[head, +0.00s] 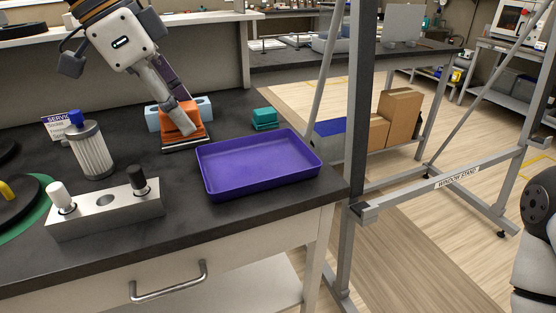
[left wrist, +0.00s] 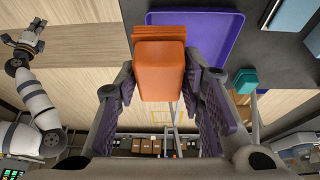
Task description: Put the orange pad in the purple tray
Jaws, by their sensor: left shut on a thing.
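The orange pad (head: 188,115) is at the back of the dark bench, left of the purple tray. My left gripper (head: 182,122) reaches down onto it and is shut on it. In the left wrist view the orange pad (left wrist: 160,70) sits between the two fingers. The purple tray (head: 258,162) lies flat and empty near the bench's right edge, and also shows in the left wrist view (left wrist: 215,40). My right gripper (left wrist: 22,45) looks open and empty, far from the bench items.
A light blue block (head: 204,106) stands right behind the pad. A teal block (head: 264,118) sits behind the tray. A metal block (head: 108,210) with two knobs and a clear filter cylinder (head: 90,150) stand at the left. A grey window stand (head: 357,110) rises right of the bench.

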